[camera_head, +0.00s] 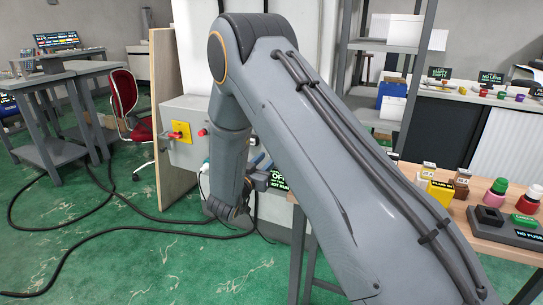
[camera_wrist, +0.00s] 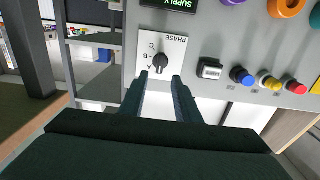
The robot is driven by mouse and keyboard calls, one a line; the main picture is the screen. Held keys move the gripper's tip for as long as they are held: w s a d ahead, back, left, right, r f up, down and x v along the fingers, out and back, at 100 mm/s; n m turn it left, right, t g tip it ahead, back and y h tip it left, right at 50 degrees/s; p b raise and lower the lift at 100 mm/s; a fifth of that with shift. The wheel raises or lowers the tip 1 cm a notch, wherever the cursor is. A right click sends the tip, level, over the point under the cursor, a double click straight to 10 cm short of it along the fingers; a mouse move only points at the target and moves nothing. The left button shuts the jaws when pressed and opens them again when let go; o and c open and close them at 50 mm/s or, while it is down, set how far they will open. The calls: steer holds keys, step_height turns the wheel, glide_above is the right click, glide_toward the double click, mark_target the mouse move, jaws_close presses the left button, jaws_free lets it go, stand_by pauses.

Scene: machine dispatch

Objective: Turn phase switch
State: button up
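The phase switch (camera_wrist: 160,63) is a black rotary knob on a white plate marked PHASE, with small letters along one side. It shows upside down in the wrist view, on a grey panel. My gripper (camera_wrist: 161,78) points at the panel with its two dark fingers apart and nothing between them. The fingertips appear just below the knob in the picture, one to each side of it; I cannot tell whether they touch the panel. The direction of the knob's pointer is hard to read. In the head view my arm hides the switch.
Beside the plate are a black rocker switch (camera_wrist: 210,70) and blue (camera_wrist: 242,77), yellow (camera_wrist: 268,81) and red (camera_wrist: 296,87) buttons. A SUPPLY display (camera_wrist: 168,5) is above. In the head view a wooden table (camera_head: 480,205) with parts stands right; cables (camera_head: 100,215) cross the floor.

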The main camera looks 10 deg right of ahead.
steer(key=x, duration=0.6)
steer(key=shift+s, duration=0.1)
steer(key=shift+c, duration=0.2)
jaws_close()
